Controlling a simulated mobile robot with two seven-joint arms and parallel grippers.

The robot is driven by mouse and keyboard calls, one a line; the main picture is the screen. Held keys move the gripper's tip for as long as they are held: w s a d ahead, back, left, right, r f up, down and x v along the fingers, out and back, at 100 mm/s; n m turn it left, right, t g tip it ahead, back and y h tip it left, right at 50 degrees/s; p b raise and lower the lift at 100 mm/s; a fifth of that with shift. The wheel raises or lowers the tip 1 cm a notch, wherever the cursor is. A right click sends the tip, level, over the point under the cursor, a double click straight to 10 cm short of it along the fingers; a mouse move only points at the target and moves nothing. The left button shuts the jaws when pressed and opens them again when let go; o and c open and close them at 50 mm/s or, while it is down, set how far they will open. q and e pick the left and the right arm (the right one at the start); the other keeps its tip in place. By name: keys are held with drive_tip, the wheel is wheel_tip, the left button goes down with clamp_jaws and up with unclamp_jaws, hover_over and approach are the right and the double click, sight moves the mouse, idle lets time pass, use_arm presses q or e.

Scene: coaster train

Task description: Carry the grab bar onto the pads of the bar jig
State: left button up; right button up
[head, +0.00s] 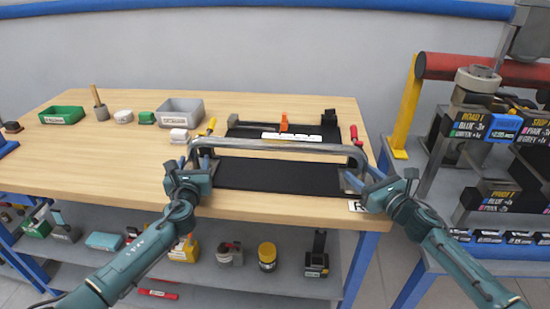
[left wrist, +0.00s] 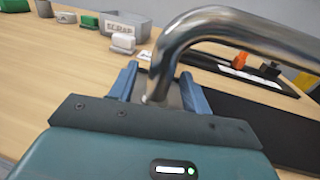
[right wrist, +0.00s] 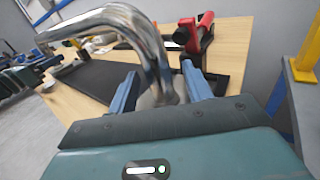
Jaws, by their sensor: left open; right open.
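The grab bar (head: 280,146) is a shiny chrome tube with bent ends, lying crosswise above the black mat near the table's front edge. My left gripper (head: 194,164) is open at the bar's left end. In the left wrist view, its blue fingers stand on either side of the bar's down-bent leg (left wrist: 162,72). My right gripper (head: 362,178) is open at the right end, its fingers on either side of the other leg (right wrist: 160,70). The black jig board (head: 280,177) lies under and behind the bar. The pads cannot be made out clearly; the bar's feet are partly hidden by the grippers.
An orange clamp (head: 284,122) stands behind the bar; red-handled (head: 354,133) and yellow-handled (head: 211,125) parts flank the board. A grey bin (head: 180,108) and green bin (head: 62,115) stand at left. A rack with a yellow post (head: 406,105) stands right of the table.

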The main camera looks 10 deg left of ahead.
use_arm(q)
drive_tip(key=shift+w+a, duration=0.1)
drive_tip(key=shift+w, duration=0.35)
use_arm(e)
drive_tip(key=shift+w+a, duration=0.3)
drive_tip(key=shift+w, duration=0.05)
use_arm(q)
drive_tip(key=shift+c, duration=0.6)
use_arm(e)
drive_tip(key=shift+c, duration=0.5)
use_arm(q)
clamp_jaws()
use_arm(e)
clamp_jaws()
